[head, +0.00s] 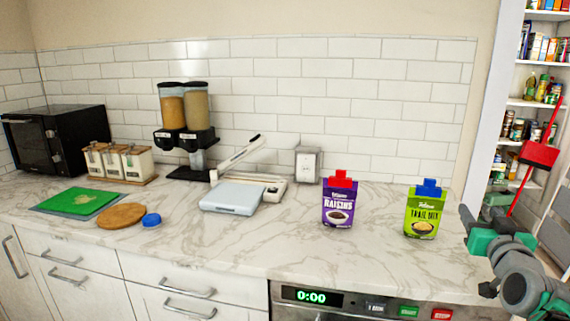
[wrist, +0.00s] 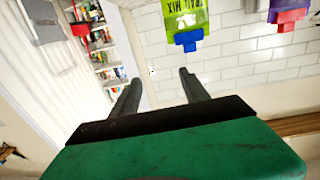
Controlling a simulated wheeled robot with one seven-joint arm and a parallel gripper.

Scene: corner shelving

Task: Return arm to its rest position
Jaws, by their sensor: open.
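My gripper shows in the wrist view (wrist: 160,92) with its two dark fingers apart and nothing between them. In the head view my grey and green arm is at the right edge, beside the counter's right end; I cannot make out the fingertips there. A green trail mix bag (head: 421,212) with a blue clip stands upright on the marble counter (head: 290,240), left of my arm and apart from it. The bag also shows upside down at the top of the wrist view (wrist: 185,18). A purple raisins bag (head: 339,205) with a red clip stands further left.
A white shelf (head: 499,105) with cans and boxes, and a red dustpan (head: 538,154), stand at the right behind my arm. The counter's front middle is clear.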

